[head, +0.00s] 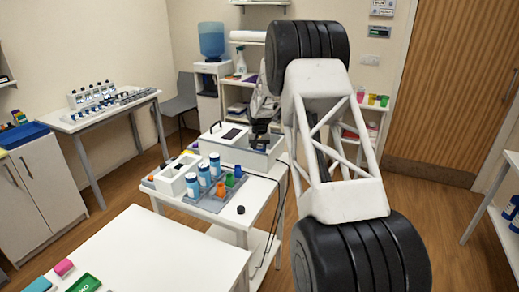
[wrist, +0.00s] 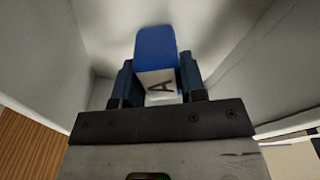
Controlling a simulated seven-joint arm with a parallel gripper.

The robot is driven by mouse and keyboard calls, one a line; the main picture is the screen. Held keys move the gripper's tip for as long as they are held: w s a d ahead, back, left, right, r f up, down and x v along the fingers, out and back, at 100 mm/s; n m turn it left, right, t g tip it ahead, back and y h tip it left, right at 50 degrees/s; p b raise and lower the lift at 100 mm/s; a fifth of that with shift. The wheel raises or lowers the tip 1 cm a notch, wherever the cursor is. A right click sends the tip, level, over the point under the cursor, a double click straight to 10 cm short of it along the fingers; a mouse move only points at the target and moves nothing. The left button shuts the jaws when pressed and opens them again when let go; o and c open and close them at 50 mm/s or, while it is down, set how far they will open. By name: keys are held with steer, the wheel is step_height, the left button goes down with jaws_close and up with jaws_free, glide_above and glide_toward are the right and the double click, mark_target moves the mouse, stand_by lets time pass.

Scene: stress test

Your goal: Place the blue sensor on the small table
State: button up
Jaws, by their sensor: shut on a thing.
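The blue sensor (wrist: 155,45) shows in the wrist view as a block with a blue top and a white face marked "A". My gripper (wrist: 157,68) is shut on it, one dark finger on each side. Pale walls surround it in that view. In the head view my gripper (head: 262,128) is at the open white bin (head: 238,148) on the crowded small table; the sensor cannot be made out there. This small table (head: 225,212) stands in the middle. Another white table (head: 165,255) is at the front left; I cannot tell which one the task means.
Blue-capped bottles (head: 204,174), an orange cup (head: 220,189) and a white device (head: 177,175) crowd the small table. A dark round piece (head: 240,210) lies near its front edge. Black cables hang at its right side. The front table is mostly clear except its left corner.

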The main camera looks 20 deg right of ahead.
mark_target(259, 148)
steer(key=shift+f, duration=0.15)
steer(key=o, duration=1)
steer(key=r, duration=0.8)
steer(key=s+r, duration=0.1)
steer(key=r, duration=0.3)
steer(key=shift+s+a, duration=0.1)
steer(key=shift+a, duration=0.15)
steer(key=shift+r, duration=0.1)
